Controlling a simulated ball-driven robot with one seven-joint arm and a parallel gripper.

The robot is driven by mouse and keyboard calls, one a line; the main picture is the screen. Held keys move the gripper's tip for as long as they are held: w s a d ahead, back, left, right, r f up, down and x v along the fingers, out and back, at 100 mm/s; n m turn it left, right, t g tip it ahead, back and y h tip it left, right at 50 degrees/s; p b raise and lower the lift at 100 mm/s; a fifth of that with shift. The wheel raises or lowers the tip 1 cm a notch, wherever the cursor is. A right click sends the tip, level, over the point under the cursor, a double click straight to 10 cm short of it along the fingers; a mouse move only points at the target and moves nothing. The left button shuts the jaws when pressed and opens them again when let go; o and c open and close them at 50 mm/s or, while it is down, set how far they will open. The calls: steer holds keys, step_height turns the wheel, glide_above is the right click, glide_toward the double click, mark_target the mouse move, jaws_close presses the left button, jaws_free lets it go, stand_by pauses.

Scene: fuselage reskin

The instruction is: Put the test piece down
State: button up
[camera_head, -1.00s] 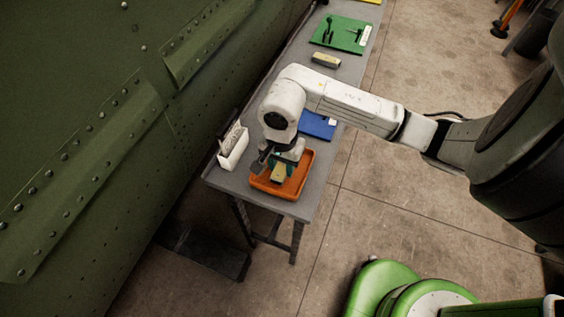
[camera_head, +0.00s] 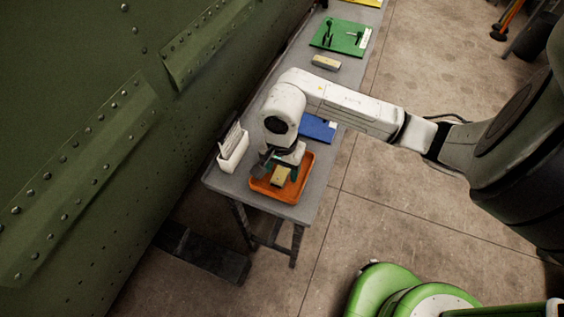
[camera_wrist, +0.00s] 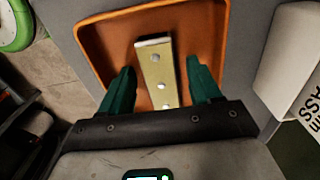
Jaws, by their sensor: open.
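The test piece (camera_wrist: 158,75) is a yellowish block with a row of silvery rivets on its top. It lies in the orange tray (camera_wrist: 108,42), and in the head view the piece (camera_head: 281,175) shows in the same tray (camera_head: 294,195). My gripper (camera_wrist: 160,82) is open in the wrist view, its two green fingers standing apart on either side of the piece with gaps between. In the head view my gripper (camera_head: 281,165) is just above the tray, partly hidden by my wrist.
The grey bench (camera_head: 318,178) runs along the green fuselage (camera_head: 80,130). A white holder with papers (camera_head: 233,150) stands left of the tray. A blue mat (camera_head: 318,128), a pale block (camera_head: 326,62) and a green tool board (camera_head: 341,36) lie farther along.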

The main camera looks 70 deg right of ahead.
mark_target(282, 171)
step_height(282, 171, up, 12)
steer(key=b, duration=0.1)
steer(key=shift+r, duration=0.15)
stand_by(0.5)
